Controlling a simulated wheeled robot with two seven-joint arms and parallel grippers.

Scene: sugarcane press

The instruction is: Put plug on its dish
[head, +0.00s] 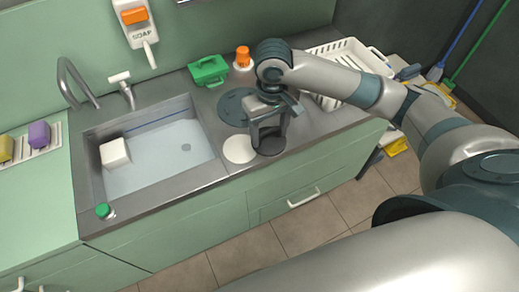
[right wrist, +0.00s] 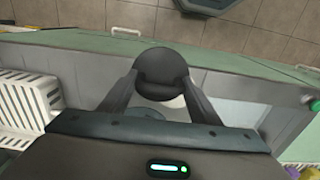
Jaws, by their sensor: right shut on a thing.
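My right gripper (head: 268,132) is shut on a dark grey round plug (head: 271,146), held upright over the counter near its front edge. In the right wrist view the plug (right wrist: 161,72) sits between the two fingers of the gripper (right wrist: 161,88). A flat white round dish (head: 240,149) lies on the counter just left of the plug. In the right wrist view a white patch shows partly behind the plug. I cannot tell whether the plug touches the counter. My left gripper is not in view.
A sink (head: 160,150) with a white block (head: 115,153) lies to the left. A dark round mat (head: 235,106), a green caddy (head: 208,71) and an orange object (head: 243,56) are behind. A white rack (head: 345,60) stands at the right. A green-topped item (head: 103,211) sits at the sink's front-left corner.

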